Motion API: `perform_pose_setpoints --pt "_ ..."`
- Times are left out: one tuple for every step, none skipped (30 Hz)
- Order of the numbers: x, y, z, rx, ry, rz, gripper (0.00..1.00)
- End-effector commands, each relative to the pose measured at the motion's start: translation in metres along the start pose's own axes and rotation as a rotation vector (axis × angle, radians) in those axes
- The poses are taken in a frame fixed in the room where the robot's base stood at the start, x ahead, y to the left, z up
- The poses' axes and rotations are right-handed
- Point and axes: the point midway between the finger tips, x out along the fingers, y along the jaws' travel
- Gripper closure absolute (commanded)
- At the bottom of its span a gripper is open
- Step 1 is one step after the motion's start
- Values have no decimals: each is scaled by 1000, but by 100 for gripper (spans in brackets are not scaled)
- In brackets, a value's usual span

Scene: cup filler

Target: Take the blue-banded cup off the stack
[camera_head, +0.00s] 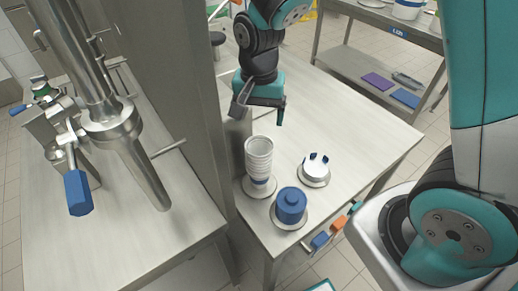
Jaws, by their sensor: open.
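A tall stack of white cups (258,152) stands upright on a round pale base (250,192) near the left edge of the steel table.
A blue lidded container (291,205) stands on a pale plate right of the stack. A low white holder with blue prongs (316,168) is behind it. A steel column (190,90) rises close left. The table's right side (365,135) is clear.

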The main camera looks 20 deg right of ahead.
Motion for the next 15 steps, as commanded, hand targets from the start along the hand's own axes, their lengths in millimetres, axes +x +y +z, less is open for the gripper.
perform_pose_setpoints --pt "9 1 1 -1 -5 5 16" --pt "15 1 1 -1 -4 5 16" --pt "21 0 1 -2 -3 3 16" --pt "25 0 1 -2 -3 3 16" --pt "29 0 1 -2 -2 2 16" --pt "33 0 1 -2 -2 1 16" --pt "35 0 0 -3 -1 0 16" --pt "36 0 1 -3 -1 0 16" --pt "38 0 0 -3 -1 0 16" --pt "39 0 0 -3 -1 0 16" --pt "41 0 0 -3 -1 0 16" --pt "44 0 0 -3 -2 1 16" --pt "47 1 0 -3 -3 2 16" --pt "51 1 0 -3 -3 3 16" --pt "56 1 0 -2 -4 3 16"
